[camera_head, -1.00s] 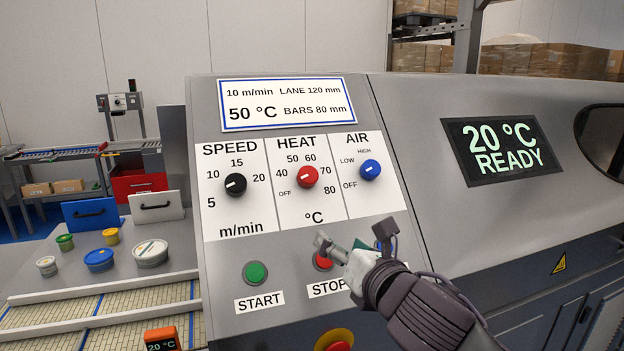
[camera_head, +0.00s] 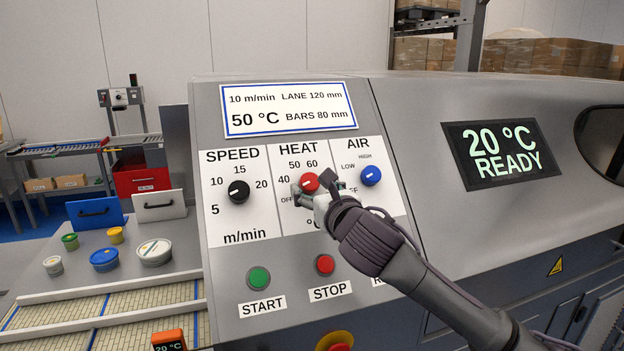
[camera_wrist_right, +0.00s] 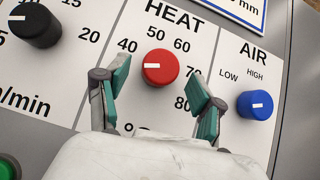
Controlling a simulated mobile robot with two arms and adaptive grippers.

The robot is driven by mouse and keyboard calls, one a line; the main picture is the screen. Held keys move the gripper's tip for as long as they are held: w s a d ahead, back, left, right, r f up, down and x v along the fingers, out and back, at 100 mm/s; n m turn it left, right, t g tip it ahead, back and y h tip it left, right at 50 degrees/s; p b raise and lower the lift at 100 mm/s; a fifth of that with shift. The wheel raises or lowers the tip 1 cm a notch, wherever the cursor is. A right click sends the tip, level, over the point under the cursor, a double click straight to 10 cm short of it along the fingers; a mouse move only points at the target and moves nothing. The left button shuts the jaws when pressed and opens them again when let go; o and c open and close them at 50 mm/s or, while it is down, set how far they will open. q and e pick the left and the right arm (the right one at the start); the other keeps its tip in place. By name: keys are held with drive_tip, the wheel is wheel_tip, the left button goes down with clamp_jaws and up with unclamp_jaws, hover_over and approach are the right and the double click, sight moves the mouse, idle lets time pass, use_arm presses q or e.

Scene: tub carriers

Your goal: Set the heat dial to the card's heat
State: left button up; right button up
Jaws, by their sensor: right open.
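The card (camera_head: 288,108) above the dials reads 10 m/min, lane 120 mm, 50 °C, bars 80 mm. The red heat dial (camera_head: 309,181) sits on the middle scale; it also shows in the right wrist view (camera_wrist_right: 162,72). Its white mark points to the left, toward the OFF side below 40. My right gripper (camera_head: 315,187) is at the dial. In the right wrist view its green-padded fingers (camera_wrist_right: 159,86) are open, one on each side of the dial, with gaps to it. The left finger hides the OFF label there. My left gripper is not in view.
The black speed dial (camera_head: 238,191) and blue air dial (camera_head: 371,175) flank the heat dial. Green START (camera_head: 258,279) and red STOP (camera_head: 325,264) buttons lie below. The screen (camera_head: 501,153) reads 20 °C READY. Several tubs stand at the left.

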drive_tip(key=shift+x, duration=0.85)
drive_tip(key=shift+c, duration=0.3)
drive_tip(key=c, duration=1.1)
drive_tip(key=shift+m, duration=0.3)
